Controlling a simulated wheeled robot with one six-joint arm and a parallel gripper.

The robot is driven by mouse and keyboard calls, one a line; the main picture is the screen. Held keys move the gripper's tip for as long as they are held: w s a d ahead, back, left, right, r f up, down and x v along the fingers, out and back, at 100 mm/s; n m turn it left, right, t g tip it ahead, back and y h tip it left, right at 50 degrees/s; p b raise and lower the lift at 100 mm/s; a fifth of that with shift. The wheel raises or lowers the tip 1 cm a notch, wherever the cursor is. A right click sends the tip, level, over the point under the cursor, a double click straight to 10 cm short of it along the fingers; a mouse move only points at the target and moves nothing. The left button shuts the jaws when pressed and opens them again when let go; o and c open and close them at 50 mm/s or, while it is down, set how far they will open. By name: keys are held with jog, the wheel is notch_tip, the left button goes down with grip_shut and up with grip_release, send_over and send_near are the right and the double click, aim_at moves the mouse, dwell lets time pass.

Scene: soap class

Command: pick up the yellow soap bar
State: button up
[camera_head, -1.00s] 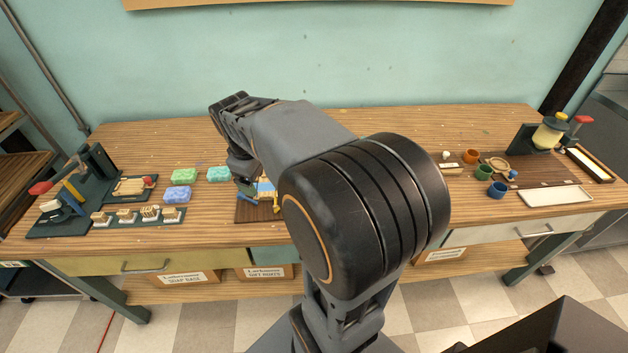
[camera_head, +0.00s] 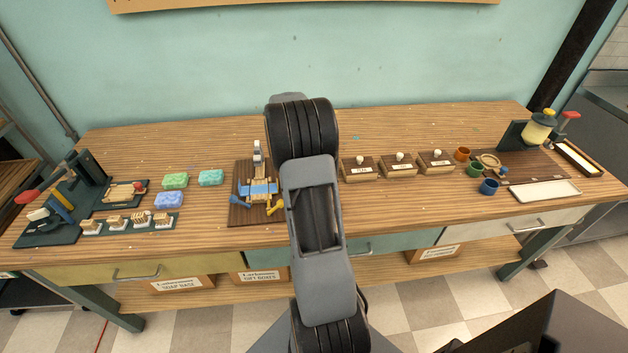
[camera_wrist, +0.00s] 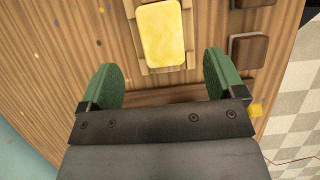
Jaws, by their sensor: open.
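The yellow soap bar (camera_wrist: 161,35) lies on a light wooden holder (camera_wrist: 145,70) at the top centre of the wrist view. My gripper (camera_wrist: 160,78) is open and empty, with its two green-padded fingers spread apart. In the picture the bar lies beyond the fingertips, in line with the gap between them and apart from both. In the head view my arm covers the middle of the table, and neither the bar nor my gripper can be made out.
Dark brown blocks (camera_wrist: 247,50) lie right of the bar. On the wooden table (camera_head: 215,150) are green and blue soaps (camera_head: 168,200) at left, a brown board (camera_head: 240,215) with blue and yellow parts, small labelled boxes (camera_head: 399,168), and cups (camera_head: 475,170) at right.

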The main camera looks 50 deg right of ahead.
jog(key=shift+a+x, duration=0.1)
jog(key=shift+x, duration=1.6)
jog(key=shift+a+x, duration=0.15)
jog(key=shift+x, duration=1.5)
jog(key=shift+w+f, duration=0.1)
jog(key=shift+w, duration=0.05)
jog(key=shift+c, duration=0.2)
jog(key=c, duration=1)
